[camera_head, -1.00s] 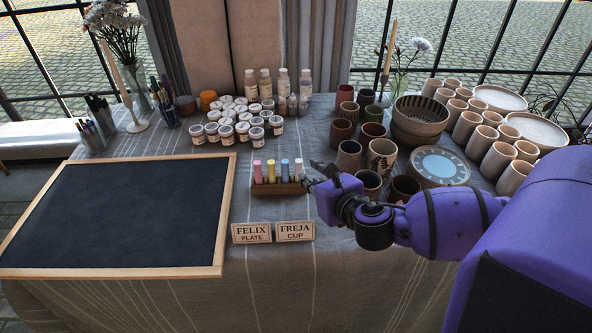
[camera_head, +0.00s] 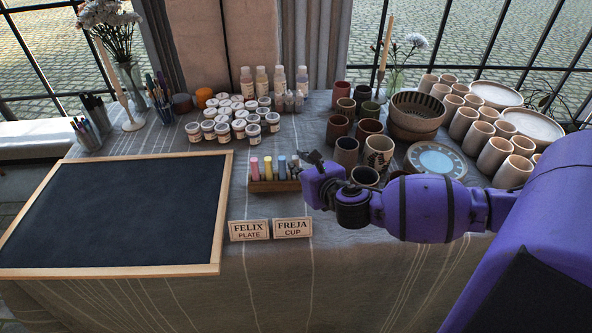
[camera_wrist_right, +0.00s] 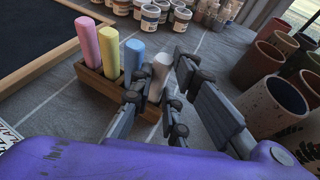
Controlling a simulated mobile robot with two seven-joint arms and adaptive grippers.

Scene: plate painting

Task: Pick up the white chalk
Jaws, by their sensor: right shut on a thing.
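The white chalk (camera_wrist_right: 160,72) stands upright at the right end of a small wooden holder (camera_head: 272,186). The holder also shows in the wrist view (camera_wrist_right: 92,84). My right gripper (camera_wrist_right: 158,88) is shut on the white chalk, with one finger on each side of it. In the head view the right gripper (camera_head: 303,162) is at the holder's right end and largely hides the white chalk. Pink (camera_wrist_right: 88,42), yellow (camera_wrist_right: 109,50) and blue (camera_wrist_right: 134,58) chalks stand beside it in the holder. My left gripper is not in view.
A framed blackboard (camera_head: 110,215) lies to the left. Name signs (camera_head: 249,230) stand in front of the holder. Several paint jars (camera_head: 222,132) are behind it. Dark cups (camera_head: 346,152) and a patterned bowl (camera_head: 416,110) stand close to the right.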

